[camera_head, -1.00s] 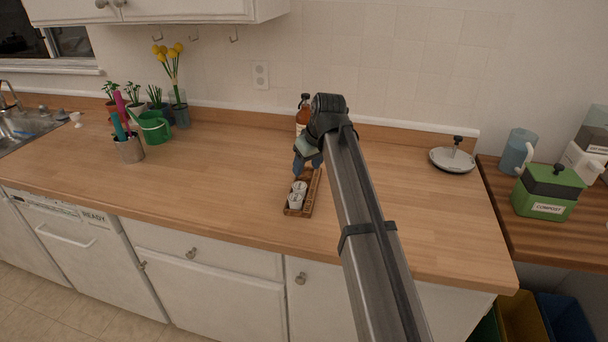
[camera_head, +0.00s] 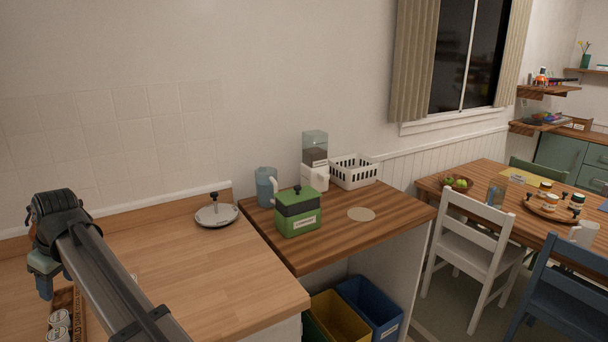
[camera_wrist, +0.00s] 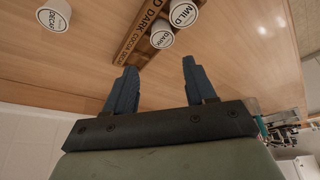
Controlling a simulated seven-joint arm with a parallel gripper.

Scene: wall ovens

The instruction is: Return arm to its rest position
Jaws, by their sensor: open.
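My gripper (camera_head: 43,285) is at the lower left of the head view, at the end of my outstretched arm above the wooden counter. In the wrist view its two blue fingers (camera_wrist: 155,80) are apart with nothing between them. A wooden holder (camera_wrist: 138,44) with lettering lies on the counter beyond the fingertips. White capsules marked DARK (camera_wrist: 161,37) and MILD (camera_wrist: 184,13) are at the holder, and one marked DECAF (camera_wrist: 55,16) sits apart from it. The holder's end (camera_head: 78,312) and white capsules also show at the head view's lower left edge.
A grey pan lid (camera_head: 216,215) lies on the counter (camera_head: 200,275) right of my arm. A green compost bin (camera_head: 298,214), blue jug (camera_head: 266,187), grinder (camera_head: 315,160) and white basket (camera_head: 354,172) stand on the side counter. Chairs and a dining table (camera_head: 480,178) are farther right.

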